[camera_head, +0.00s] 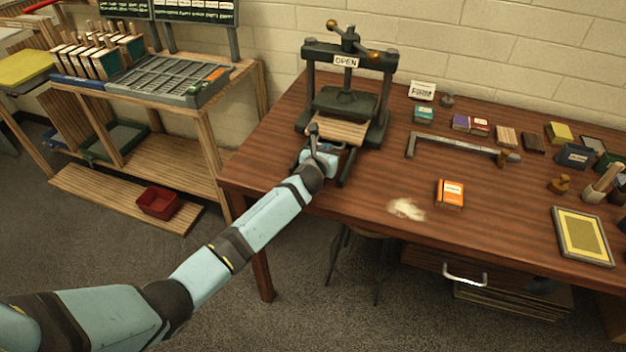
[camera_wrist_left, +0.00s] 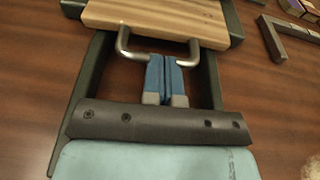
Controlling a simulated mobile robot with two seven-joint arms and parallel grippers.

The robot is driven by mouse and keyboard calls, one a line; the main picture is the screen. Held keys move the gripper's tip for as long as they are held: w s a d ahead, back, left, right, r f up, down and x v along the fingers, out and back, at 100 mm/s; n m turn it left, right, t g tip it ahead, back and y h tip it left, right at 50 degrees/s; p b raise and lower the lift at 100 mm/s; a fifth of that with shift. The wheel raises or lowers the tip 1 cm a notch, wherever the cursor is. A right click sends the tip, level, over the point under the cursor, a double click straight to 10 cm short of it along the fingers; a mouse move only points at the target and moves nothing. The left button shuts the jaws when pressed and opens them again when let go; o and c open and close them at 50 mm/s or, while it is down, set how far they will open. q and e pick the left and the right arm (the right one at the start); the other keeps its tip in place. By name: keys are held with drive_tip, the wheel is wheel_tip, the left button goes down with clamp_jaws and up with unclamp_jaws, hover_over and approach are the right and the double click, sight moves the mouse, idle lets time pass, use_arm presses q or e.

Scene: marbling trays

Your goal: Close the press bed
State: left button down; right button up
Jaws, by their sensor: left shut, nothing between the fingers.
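The dark iron press (camera_head: 347,90) stands at the back left of the wooden table, with a sign reading OPEN (camera_head: 346,62) on its top beam. Its pale wooden bed (camera_head: 338,130) lies on dark rails and sticks out in front of the platen (camera_head: 345,103). The bed also shows in the left wrist view (camera_wrist_left: 160,14), with its U-shaped metal handle (camera_wrist_left: 124,42) on the near edge. My left gripper (camera_wrist_left: 165,64) is shut with nothing between its fingers. Its fingertips overlap the middle of the handle bar; I cannot tell if they touch it.
An orange box (camera_head: 450,194) and a pale powdery patch (camera_head: 406,209) lie right of my arm. A metal bar frame (camera_head: 460,148) lies right of the press. A wooden rack with a grey tray (camera_head: 165,80) stands left. The table's front middle is largely clear.

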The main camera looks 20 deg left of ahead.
sight(333, 138)
use_arm(q)
drive_tip(key=x, duration=0.3)
drive_tip(key=b+x, duration=0.1)
drive_tip(key=x, duration=0.1)
drive_tip(key=shift+r, duration=0.4)
drive_tip(key=shift+w, duration=0.4)
drive_tip(key=shift+w+r, duration=0.15)
drive_tip(key=shift+r, duration=0.25)
